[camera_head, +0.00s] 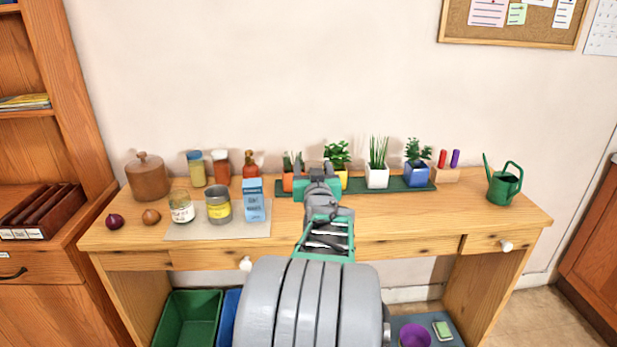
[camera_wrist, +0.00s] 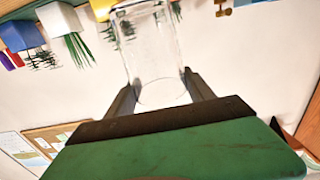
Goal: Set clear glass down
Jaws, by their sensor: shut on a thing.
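A clear glass (camera_wrist: 149,50) sits between the two fingers of my gripper (camera_wrist: 160,88) in the wrist view. The fingers are shut on its sides. The wrist view is upside down, with the potted plants behind the glass. In the head view my arm reaches over the middle of the wooden table (camera_head: 400,222), and its end is in front of the plant row. The glass is hidden there behind my arm. I cannot tell whether the glass touches the table.
A dark green tray (camera_head: 409,188) bears several potted plants at the back. Jars, a blue carton (camera_head: 254,204) and a light mat (camera_head: 205,233) lie left of my arm. A green watering can (camera_head: 504,186) stands at the right. The table front right of my arm is clear.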

